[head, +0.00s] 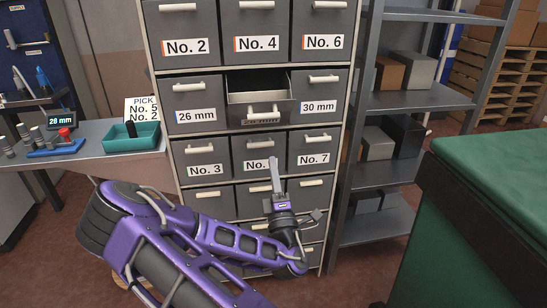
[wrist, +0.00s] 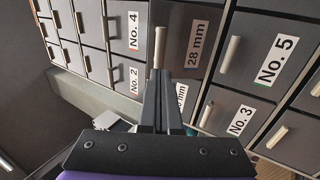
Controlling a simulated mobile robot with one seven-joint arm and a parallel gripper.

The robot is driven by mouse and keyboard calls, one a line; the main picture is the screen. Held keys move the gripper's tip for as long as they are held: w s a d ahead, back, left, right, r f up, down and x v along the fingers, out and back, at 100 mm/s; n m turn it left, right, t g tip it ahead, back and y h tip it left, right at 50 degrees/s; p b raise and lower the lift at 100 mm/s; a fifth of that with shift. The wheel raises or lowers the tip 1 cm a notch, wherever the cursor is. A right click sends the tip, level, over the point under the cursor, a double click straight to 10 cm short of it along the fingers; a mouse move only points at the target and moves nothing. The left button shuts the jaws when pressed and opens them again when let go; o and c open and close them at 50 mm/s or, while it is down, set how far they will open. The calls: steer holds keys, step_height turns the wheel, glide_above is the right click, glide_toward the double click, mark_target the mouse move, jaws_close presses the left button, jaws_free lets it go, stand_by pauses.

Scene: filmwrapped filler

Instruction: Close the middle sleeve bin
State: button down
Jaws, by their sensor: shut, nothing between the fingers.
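The middle sleeve bin (head: 264,113) is pulled out of the cabinet's second row, between the 26 mm bin (head: 194,100) and the 30 mm bin (head: 318,98). Its inside shows from above. In the wrist view, its grey front (wrist: 190,40) has a 28 mm label and a pale handle (wrist: 158,48). My gripper (head: 273,160) is shut and empty. In the head view its fingers point up, below the open bin and over part of the No. 5 bin. In the wrist view the fingertips (wrist: 160,72) appear near the handle's end; I cannot tell whether they touch.
The other visible cabinet bins look closed. A metal shelf (head: 414,102) with boxes stands to the right, and a green-topped bench (head: 500,160) at the near right. A table on the left holds a teal tray (head: 131,145) and a PICK sign (head: 141,108).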

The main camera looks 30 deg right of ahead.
glide_toward(259, 106)
steer(key=w+d, duration=0.2)
steer(key=shift+a+r+p, duration=0.15)
steer(key=shift+r+p, duration=0.2)
